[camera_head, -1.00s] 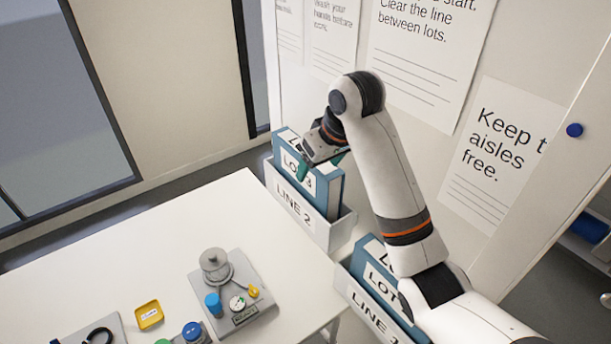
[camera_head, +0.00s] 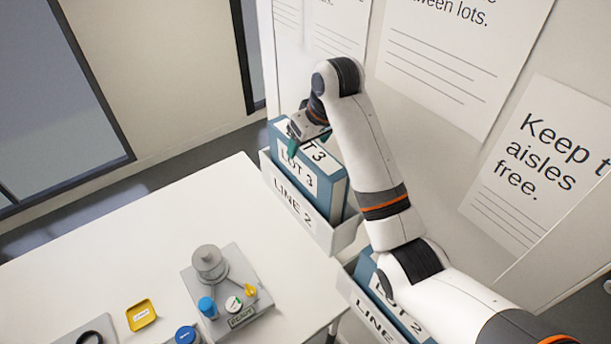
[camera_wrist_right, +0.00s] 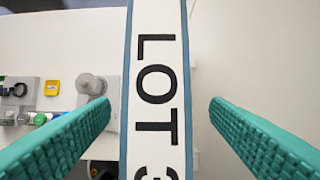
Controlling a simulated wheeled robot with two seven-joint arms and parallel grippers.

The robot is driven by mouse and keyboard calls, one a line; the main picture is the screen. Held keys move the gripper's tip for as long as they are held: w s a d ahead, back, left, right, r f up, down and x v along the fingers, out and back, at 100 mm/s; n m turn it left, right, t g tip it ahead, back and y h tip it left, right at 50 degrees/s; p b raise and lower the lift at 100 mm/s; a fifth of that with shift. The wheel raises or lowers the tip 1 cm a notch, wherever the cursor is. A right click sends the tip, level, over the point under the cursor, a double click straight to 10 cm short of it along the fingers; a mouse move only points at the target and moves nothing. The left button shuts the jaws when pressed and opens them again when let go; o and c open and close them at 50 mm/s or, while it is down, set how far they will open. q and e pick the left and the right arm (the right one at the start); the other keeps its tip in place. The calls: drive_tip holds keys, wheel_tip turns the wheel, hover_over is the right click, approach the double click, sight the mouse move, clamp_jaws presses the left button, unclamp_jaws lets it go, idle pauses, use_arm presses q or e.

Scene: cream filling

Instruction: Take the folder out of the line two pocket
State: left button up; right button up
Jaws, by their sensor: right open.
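The folder (camera_head: 311,176), blue with white "LOT 3" labels, stands upright in the white wall pocket (camera_head: 290,207) marked "LINE 2". My right gripper (camera_head: 304,139) is open at the folder's top, near its far left end. In the right wrist view the folder (camera_wrist_right: 157,75) runs between the two green fingers, with a gap on each side; the fingers (camera_wrist_right: 160,125) do not touch it there. My left gripper is not in view.
A second pocket (camera_head: 366,308) marked "LINE" holds a "LOT 2" folder (camera_head: 396,302), partly behind my right arm. The white table (camera_head: 150,245) carries a grey device (camera_head: 222,285) and a yellow tray (camera_head: 141,315). Posters (camera_head: 530,165) hang on the wall behind.

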sight(306, 179)
drive_tip(key=p+x, duration=0.2)
drive_tip(key=x, duration=0.1)
drive_tip(key=shift+a+f, duration=0.1)
drive_tip(key=shift+f, duration=0.15)
drive_tip(key=shift+a+f, duration=0.1)
drive_tip(key=shift+f, duration=0.2)
drive_tip(key=shift+w+a+f, duration=0.1)
drive_tip(key=shift+w+f, duration=0.05)
drive_tip(key=shift+f, duration=0.15)
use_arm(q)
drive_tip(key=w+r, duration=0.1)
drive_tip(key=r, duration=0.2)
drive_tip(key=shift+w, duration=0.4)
use_arm(e)
drive_tip(key=shift+f, duration=0.25)
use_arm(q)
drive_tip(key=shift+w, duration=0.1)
use_arm(e)
drive_tip(key=shift+c, duration=0.5)
drive_tip(key=shift+r, duration=0.1)
clamp_jaws()
